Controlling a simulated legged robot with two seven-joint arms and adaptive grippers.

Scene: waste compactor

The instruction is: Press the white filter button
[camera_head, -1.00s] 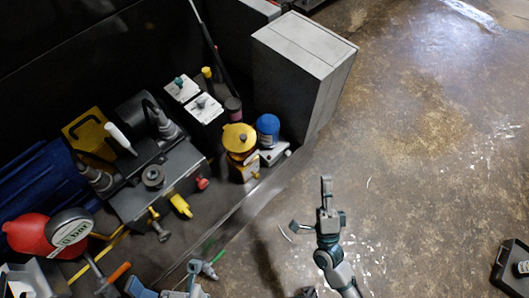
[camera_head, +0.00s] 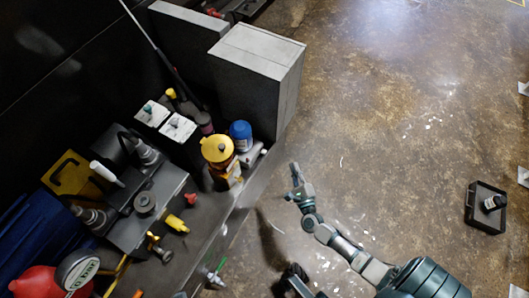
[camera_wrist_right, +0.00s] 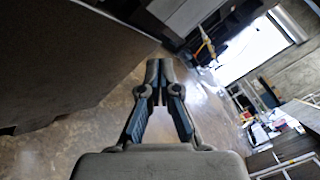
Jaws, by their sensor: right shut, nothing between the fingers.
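A blue-capped filter canister (camera_head: 241,134) stands at the machine's right edge, beside a yellow-capped one (camera_head: 217,149). A small white button-like part (camera_head: 263,152) shows on the pale base right of the blue cap; it is too small to make out clearly. My right gripper (camera_head: 295,168) is shut and empty. It is right of the white part, apart from it in the picture, over the floor beyond the machine's edge. In the right wrist view its fingers (camera_wrist_right: 160,66) are together at the tips. The button is not discernible there. My left gripper is not in view.
A large grey box (camera_head: 255,80) stands behind the canisters. A red knob (camera_head: 190,198) and a yellow valve handle (camera_head: 177,223) lie along the machine's front. The brown floor (camera_head: 390,130) at right is open, with a black tray (camera_head: 486,208) farther right.

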